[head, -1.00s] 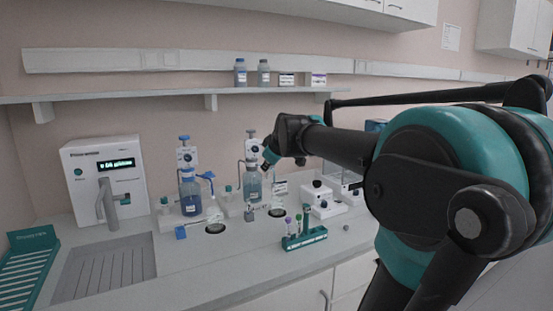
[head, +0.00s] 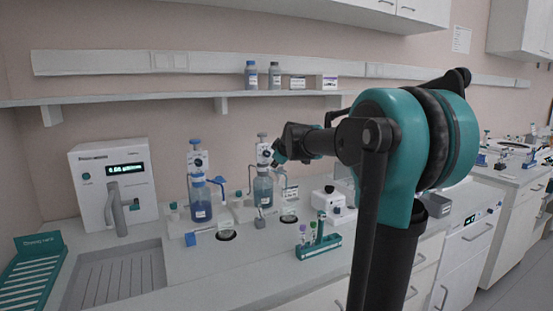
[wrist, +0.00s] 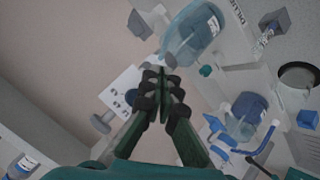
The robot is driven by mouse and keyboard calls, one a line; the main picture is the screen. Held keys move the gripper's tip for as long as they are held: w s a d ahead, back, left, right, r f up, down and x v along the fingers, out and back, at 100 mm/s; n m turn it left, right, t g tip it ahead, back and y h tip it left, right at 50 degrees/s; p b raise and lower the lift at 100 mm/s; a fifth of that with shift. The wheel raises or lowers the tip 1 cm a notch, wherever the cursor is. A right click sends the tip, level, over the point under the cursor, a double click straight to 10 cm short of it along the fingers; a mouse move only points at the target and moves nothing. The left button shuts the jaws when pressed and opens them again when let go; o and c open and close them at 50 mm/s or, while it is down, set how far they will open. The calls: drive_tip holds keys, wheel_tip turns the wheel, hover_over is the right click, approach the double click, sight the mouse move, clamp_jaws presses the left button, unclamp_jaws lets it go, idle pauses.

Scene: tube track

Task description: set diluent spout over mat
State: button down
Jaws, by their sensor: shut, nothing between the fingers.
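The right dispenser bottle (head: 263,191), with pale blue liquid and a white pump head (head: 264,150), stands on the bench. A "DILUENT"-like label (wrist: 238,12) is partly visible in the wrist view.
The left bottle (head: 201,202) has a blue spout (head: 217,182) and its own dark mat (head: 226,235). A blue cube (head: 190,239), a grey cube (head: 260,220) and a green tube rack (head: 318,247) stand nearby. A shelf (head: 150,99) runs behind.

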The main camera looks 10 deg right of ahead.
drive_tip(key=shift+w+d+f, duration=0.2)
drive_tip(key=shift+d+f, duration=0.05)
drive_tip(key=shift+f, duration=0.25)
drive_tip(key=shift+w+d+f, duration=0.2)
drive_tip(key=shift+d+f, duration=0.05)
drive_tip(key=shift+f, duration=0.25)
drive_tip(key=shift+w+d, duration=0.55)
drive_tip(key=shift+d, duration=0.35)
drive_tip(key=shift+a, duration=0.15)
